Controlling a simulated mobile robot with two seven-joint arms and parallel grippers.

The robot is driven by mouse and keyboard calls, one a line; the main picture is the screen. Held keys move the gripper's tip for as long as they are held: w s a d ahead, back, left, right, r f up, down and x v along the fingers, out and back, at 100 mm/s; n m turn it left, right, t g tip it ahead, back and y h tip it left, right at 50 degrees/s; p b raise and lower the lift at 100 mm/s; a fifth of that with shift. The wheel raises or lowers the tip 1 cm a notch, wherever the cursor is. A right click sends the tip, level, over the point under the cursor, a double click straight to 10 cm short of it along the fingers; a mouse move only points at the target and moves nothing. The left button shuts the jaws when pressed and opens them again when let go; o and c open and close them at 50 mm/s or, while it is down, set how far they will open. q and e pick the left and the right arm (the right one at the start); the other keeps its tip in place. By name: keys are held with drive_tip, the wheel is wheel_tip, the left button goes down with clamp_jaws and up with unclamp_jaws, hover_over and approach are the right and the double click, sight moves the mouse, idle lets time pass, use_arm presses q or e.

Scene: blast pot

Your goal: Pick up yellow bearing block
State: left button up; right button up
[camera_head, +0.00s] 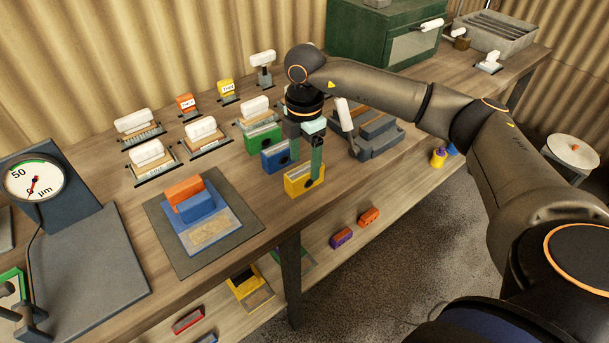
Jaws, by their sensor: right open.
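The yellow bearing block (301,187) stands near the front edge of the wooden bench, with a dark hole in its front face. My right gripper (306,170) points down over it, open, with its greenish fingers at the block's top. One fingertip overlaps the block's right part in the picture; the other is at its back left. I cannot tell whether they touch the block. The gripper hides part of the block's top. My left gripper is not in view.
A blue block (274,160) and a green block (261,139) stand close behind left of the yellow one. A grey fixture (378,143) with a white handle is to the right. A mat (162,238) with a blue-and-orange piece lies left. A lower shelf holds small parts.

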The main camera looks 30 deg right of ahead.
wheel_tip(320, 180, down, 2)
drive_tip(key=shift+f, duration=0.1)
clamp_jaws()
idle(0.6)
idle(0.4)
